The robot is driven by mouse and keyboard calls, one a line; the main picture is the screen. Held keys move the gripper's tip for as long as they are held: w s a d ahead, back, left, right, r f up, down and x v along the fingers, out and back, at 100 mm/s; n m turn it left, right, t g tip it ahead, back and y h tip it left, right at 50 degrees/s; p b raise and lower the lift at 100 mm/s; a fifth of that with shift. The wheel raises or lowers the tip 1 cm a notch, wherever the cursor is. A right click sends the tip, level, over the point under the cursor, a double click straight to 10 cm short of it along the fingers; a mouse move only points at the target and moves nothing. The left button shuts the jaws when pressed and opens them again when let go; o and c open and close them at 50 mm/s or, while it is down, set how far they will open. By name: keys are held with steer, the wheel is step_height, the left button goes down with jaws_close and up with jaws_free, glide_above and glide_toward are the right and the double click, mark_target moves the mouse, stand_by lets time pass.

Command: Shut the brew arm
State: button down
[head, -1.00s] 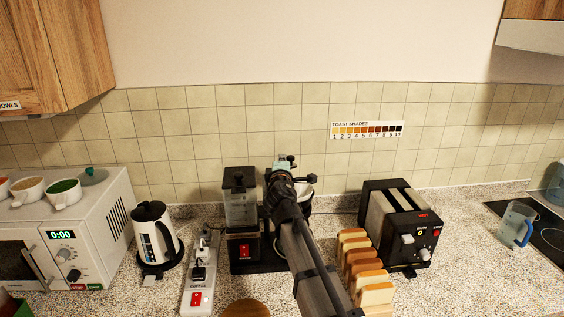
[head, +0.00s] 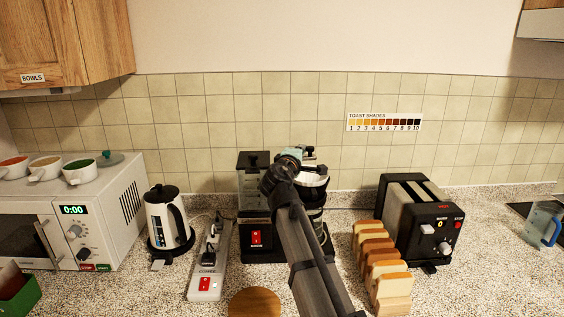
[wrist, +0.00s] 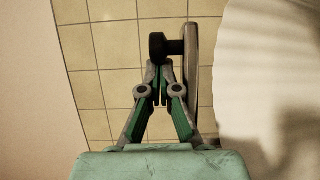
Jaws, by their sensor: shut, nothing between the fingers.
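The coffee maker (head: 256,215) stands mid-counter, with a clear tank on its left and a red switch below. A white round filter basket (head: 315,180) shows on its right, partly behind my arm. In the wrist view a grey-brown bar with a black knob (wrist: 157,46), which looks like the brew arm (wrist: 193,80), stands just beyond and right of my fingertips. A white rounded surface (wrist: 265,90) fills the right side. My gripper (wrist: 161,85) is shut and empty, its tips close below the knob; contact is unclear. In the head view my gripper (head: 298,152) is above the machine.
A kettle (head: 166,220) and a power strip (head: 208,265) stand left of the machine. A rack of bread slices (head: 380,262) and a black toaster (head: 420,220) stand to the right. The tiled wall is close behind. A round wooden board (head: 254,303) lies in front.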

steer(key=shift+s+d+b, duration=0.1)
steer(key=shift+s+b, duration=0.75)
steer(key=shift+s, duration=0.85)
steer(key=shift+s, duration=0.1)
